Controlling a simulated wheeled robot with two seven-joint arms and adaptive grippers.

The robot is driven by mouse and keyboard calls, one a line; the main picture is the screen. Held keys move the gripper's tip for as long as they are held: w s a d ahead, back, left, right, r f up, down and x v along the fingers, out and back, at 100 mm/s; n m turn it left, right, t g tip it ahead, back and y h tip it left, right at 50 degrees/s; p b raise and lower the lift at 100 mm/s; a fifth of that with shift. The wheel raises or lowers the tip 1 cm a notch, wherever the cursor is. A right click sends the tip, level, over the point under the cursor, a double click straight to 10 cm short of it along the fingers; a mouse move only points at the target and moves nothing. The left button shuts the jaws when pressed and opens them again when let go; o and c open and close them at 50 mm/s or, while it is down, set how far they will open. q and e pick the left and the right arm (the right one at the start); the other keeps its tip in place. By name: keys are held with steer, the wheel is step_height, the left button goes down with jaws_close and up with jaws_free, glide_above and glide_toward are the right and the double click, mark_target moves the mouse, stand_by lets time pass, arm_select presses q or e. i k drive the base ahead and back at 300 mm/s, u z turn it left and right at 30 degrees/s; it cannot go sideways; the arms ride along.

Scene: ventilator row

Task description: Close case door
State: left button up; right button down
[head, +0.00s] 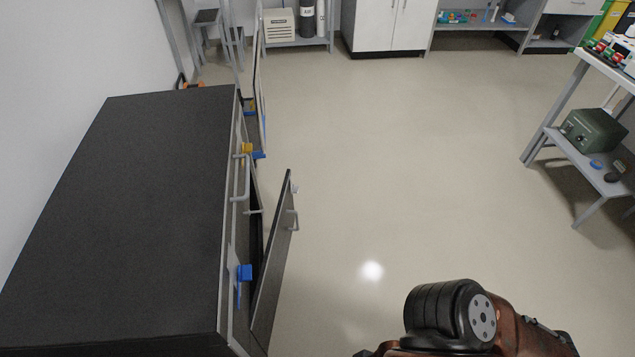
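The case is a long dark-topped cabinet (130,200) along the left wall. Its door (272,265) stands partly open on the right side, swung out toward the floor. A grey handle (293,219) sits on the door's outer face near its far edge. A dark gap shows between the door and the cabinet front. Part of my arm shows at the bottom right, apart from the door. Neither gripper's fingers are in view.
Blue fittings (244,272) and a grey bar handle (242,178) stick out from the cabinet front. The floor (400,150) right of the door is clear. A grey table (560,140) with a green box (594,130) stands at the right. White cupboards (385,25) line the back.

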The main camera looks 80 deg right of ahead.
mark_target(265, 300)
steer(key=k, duration=1.15)
steer(key=z, duration=0.55)
steer(key=i, duration=0.5)
steer(key=z, duration=0.55)
steer(key=i, duration=0.85)
steer(key=u, duration=0.4)
